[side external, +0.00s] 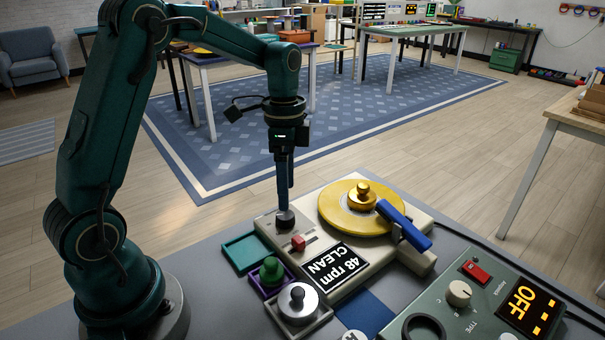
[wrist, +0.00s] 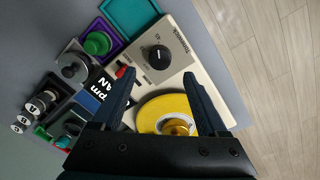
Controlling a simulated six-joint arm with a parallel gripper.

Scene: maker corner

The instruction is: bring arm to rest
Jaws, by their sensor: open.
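My gripper (side external: 285,200) points down over the near left corner of a cream turntable machine (side external: 325,197). Its two dark fingers are apart and empty in the wrist view (wrist: 160,76). A black knob (wrist: 158,56) lies just beyond the fingertips; in the side view it shows below them (side external: 285,219), and I cannot tell if they touch. The yellow disc (side external: 337,217) carries a gold knob (side external: 362,196). A blue arm (side external: 408,228) crosses the disc's right edge in the side view; whether it touches is unclear. It is hidden in the wrist view.
A red slider (side external: 298,242) sits beside the black knob. Teal (side external: 240,250) and purple trays, a green knob (side external: 271,268) and a silver knobbed piece (side external: 298,300) stand in front. A green control box (side external: 470,300) reading OFF stands at right.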

